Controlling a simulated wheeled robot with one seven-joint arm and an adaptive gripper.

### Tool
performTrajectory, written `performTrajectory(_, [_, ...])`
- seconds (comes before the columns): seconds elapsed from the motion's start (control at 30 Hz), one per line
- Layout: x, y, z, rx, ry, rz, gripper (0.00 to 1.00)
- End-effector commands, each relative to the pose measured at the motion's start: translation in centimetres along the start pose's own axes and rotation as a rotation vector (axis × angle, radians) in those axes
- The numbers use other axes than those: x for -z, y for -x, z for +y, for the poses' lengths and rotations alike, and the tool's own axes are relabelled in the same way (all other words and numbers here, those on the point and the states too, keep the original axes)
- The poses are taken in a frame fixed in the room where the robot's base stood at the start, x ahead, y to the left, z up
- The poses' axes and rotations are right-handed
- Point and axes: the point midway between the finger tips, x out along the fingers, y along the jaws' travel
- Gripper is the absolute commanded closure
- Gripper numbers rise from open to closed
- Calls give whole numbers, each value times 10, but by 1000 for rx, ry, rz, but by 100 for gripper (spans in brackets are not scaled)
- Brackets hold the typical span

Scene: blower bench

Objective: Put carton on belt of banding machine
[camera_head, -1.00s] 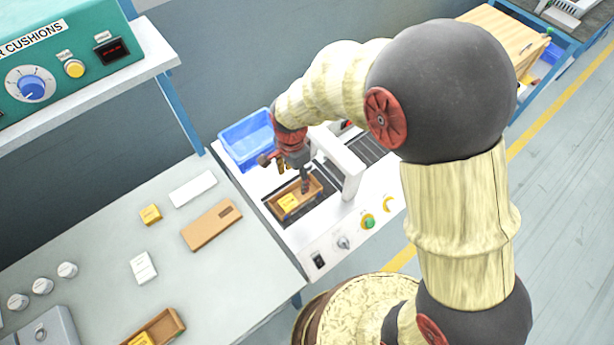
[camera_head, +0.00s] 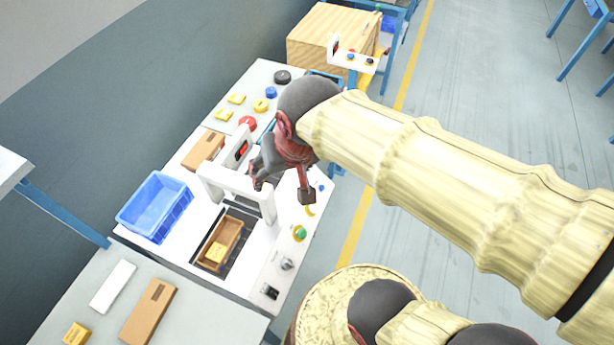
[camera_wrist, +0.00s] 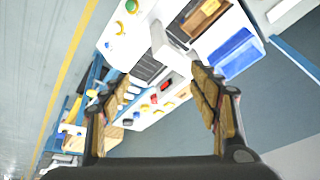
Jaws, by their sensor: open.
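The carton (camera_head: 233,234) is an open brown tray with a yellow piece inside. It lies on the dark belt (camera_head: 240,262) of the white banding machine (camera_head: 262,252), in front of the machine's arch (camera_head: 218,181). The carton also shows at the top of the wrist view (camera_wrist: 204,15), beside the arch (camera_wrist: 160,42). My gripper (camera_head: 282,188) is open and empty, raised beside the arch and apart from the carton. In the wrist view its two fingers (camera_wrist: 160,88) are spread wide with nothing between them.
A blue bin (camera_head: 155,207) stands left of the machine. A brown box (camera_head: 203,150) and several yellow pieces lie behind the arch, with a red button (camera_head: 247,123). A flat brown carton (camera_head: 148,312) and a white block (camera_head: 113,286) lie on the near bench.

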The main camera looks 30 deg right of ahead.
Motion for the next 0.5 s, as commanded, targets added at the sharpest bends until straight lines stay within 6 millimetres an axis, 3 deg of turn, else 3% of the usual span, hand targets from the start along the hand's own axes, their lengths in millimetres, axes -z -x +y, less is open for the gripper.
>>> performTrajectory(0.1, [-16, 25, 22, -9, 96, 62, 39])
performTrajectory(0.2, [-27, 36, 32, -19, 159, 89, 39])
performTrajectory(0.5, [-35, 42, 38, -28, 209, 107, 39])
